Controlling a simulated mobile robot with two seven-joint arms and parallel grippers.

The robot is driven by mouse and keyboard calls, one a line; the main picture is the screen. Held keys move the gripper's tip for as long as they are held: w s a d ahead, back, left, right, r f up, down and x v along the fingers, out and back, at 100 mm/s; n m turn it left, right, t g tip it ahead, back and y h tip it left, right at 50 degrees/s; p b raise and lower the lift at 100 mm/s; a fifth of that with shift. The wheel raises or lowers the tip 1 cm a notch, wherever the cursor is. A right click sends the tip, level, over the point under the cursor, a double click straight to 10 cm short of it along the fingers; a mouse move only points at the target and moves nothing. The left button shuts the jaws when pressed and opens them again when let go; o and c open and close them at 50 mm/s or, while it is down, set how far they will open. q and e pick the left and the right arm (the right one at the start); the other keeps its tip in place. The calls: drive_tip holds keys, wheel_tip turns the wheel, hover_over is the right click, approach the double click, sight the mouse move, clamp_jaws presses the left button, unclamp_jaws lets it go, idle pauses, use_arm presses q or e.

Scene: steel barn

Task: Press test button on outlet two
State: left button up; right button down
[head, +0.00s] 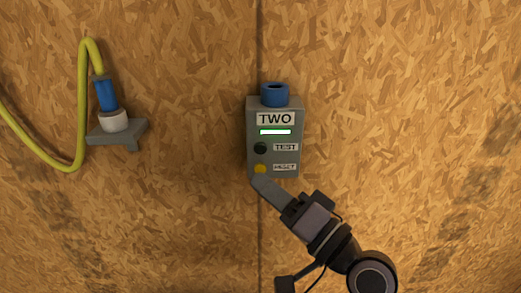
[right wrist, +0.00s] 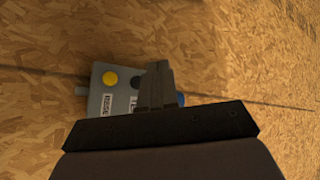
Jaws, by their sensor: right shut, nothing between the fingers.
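The outlet box marked TWO (head: 290,110) is grey and fixed to the board wall, with a blue socket (head: 274,95) on top. A light strip (head: 275,132) glows whitish green below the label. The dark test button (head: 260,148) is beside the TEST label, and the yellow reset button (head: 260,169) is below it. My right gripper (head: 259,181) is shut and empty, its tips just below the reset button; contact cannot be told. In the right wrist view, the shut fingers (right wrist: 156,88) cover part of the box (right wrist: 96,102); the yellow button (right wrist: 110,78) shows clear of them. My left gripper is not in view.
A blue and white plug (head: 107,97) on a yellow cable (head: 80,110) stands on a grey wall bracket (head: 118,132) to the left. A dark vertical seam runs down the board wall behind the box. The wall right of the box is clear.

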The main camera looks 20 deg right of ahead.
sight(260, 148)
drive_tip(key=shift+w+d+b, duration=0.15)
drive_tip(key=shift+w+d, duration=0.15)
drive_tip(key=shift+w, duration=0.75)
drive_tip(key=shift+w+d+b, duration=0.1)
drive_tip(key=shift+w+d, duration=0.25)
drive_tip(key=shift+w, duration=0.75)
drive_tip(key=shift+w+d+b, duration=0.15)
drive_tip(key=shift+w+d, duration=0.15)
drive_tip(key=shift+w, duration=0.75)
drive_tip(key=shift+w+d, duration=0.1)
drive_tip(key=shift+w, duration=0.3)
drive_tip(key=shift+w+d, duration=0.1)
drive_tip(key=shift+w, duration=0.25)
drive_tip(key=shift+s, duration=0.1)
drive_tip(key=shift+s+a+p, duration=0.2)
drive_tip(key=shift+s+p, duration=0.1)
drive_tip(key=shift+s, duration=0.35)
